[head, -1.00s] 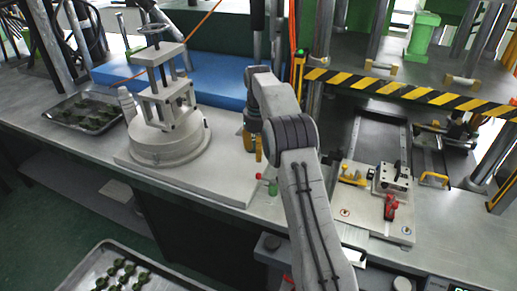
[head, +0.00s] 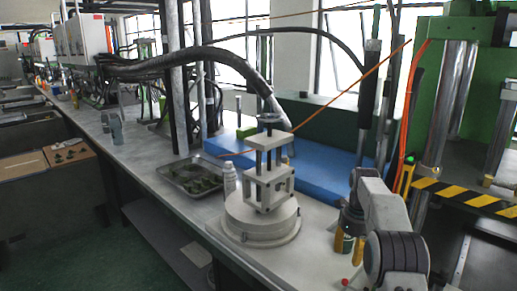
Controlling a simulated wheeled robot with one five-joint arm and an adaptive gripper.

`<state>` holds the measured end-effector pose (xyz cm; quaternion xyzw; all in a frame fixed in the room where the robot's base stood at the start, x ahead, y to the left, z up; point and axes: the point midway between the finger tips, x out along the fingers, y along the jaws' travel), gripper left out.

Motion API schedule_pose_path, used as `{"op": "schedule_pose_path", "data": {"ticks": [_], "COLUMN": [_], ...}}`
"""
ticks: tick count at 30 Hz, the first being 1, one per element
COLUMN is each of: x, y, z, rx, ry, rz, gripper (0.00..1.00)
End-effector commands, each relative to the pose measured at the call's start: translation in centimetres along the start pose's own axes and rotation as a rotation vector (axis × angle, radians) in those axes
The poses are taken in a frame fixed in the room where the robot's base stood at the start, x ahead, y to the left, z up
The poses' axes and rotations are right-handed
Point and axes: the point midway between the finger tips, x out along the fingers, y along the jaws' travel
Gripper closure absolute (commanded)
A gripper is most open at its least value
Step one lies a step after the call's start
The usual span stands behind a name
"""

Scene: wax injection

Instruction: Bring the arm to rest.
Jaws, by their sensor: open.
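My arm (head: 385,225) stands at the right of the head view, bent over the bench, with its lower part cut off by the frame's bottom edge. My gripper (head: 349,248) points down beside the arm's grey links, its yellow fingers partly seen. It is open, with nothing seen between the fingers. It hangs to the right of the grey clamp press (head: 264,215), apart from it. I cannot tell how high the fingertips are above the bench.
A metal tray (head: 167,171) with small dark parts and a white bottle (head: 229,178) stand left of the press. A blue block (head: 322,150) lies behind. A striped yellow-black bar (head: 468,197) and green machine (head: 455,90) stand at the right. The bench (head: 185,206) has some clear room in front.

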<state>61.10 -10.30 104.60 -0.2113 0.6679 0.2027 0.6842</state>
Motion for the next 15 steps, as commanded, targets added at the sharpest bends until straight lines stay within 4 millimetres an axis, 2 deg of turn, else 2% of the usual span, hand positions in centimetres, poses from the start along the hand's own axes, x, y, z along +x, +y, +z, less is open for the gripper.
{"op": "schedule_pose_path", "data": {"ticks": [8,15], "x": [0.3,3.3], "y": [-1.1,-0.5], "z": [1.2,0.5], "rx": [-0.537,-1.006], "ry": [-0.035,-0.012], "rz": [-0.061,-0.04], "gripper": [0.56,0.56]}}
